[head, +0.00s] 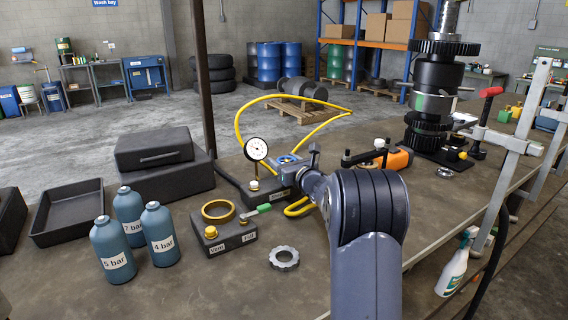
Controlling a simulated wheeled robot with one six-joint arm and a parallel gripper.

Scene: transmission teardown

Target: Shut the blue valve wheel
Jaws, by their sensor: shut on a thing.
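The blue valve wheel (286,160) sits on top of the dark block that carries the pressure gauge (256,149), near the middle of the bench. My arm reaches up from the bottom of the head view, and my gripper (297,165) is at the wheel's right side, shut on it. The wrist and fingers hide part of the wheel's right side. I cannot tell from this view how far the wheel is turned.
Three labelled teal bottles (130,216) and a black tray (68,213) stand at the left. A vent and fill block (223,228) and a loose gear (284,258) lie nearer. Yellow hose (240,122) loops behind the gauge. A tall gear stack (436,90) stands at the right.

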